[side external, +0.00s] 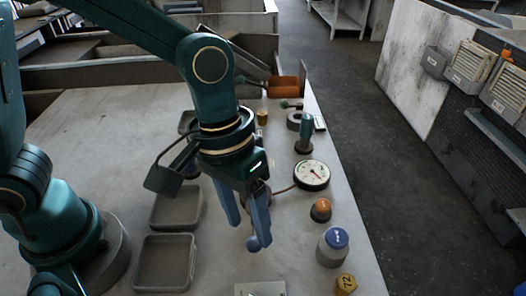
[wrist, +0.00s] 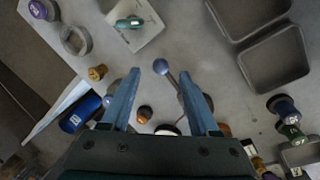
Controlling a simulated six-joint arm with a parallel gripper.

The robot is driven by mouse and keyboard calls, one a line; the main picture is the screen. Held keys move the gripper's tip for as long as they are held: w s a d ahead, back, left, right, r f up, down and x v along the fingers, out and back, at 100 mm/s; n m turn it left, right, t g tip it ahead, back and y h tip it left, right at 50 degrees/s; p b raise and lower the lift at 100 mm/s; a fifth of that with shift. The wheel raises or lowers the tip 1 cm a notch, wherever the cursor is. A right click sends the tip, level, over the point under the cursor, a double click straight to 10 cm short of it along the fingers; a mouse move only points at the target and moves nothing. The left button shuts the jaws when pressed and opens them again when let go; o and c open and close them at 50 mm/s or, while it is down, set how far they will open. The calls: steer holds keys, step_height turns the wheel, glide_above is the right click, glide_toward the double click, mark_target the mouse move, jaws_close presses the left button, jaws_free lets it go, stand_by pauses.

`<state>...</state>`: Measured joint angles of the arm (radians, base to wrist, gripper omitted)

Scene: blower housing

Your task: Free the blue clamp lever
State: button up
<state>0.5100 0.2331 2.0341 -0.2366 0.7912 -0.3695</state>
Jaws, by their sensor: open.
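A lever with a round blue knob (side external: 253,243) shows below my gripper (side external: 251,231) in the side view. In the wrist view, the knob (wrist: 160,66) lies near the line between my fingertips (wrist: 159,71), and its thin rod runs back toward the right finger. My gripper is open, with its two blue fingers apart and pointing down. I cannot tell whether a finger touches the rod. The lever's base is hidden by my gripper in the side view and unclear in the wrist view.
Empty grey trays (side external: 164,262) stand left of my gripper. To its right are a dial gauge (side external: 311,175), an orange knob (side external: 320,210), a blue-capped jar (side external: 333,247) and a yellow piece (side external: 346,284).

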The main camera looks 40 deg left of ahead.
mark_target(253, 240)
steer(key=shift+d+f, duration=0.2)
steer(key=shift+f, duration=0.85)
steer(key=shift+d+f, duration=0.15)
steer(key=shift+f, duration=0.9)
jaws_close()
steer(key=shift+r, duration=0.1)
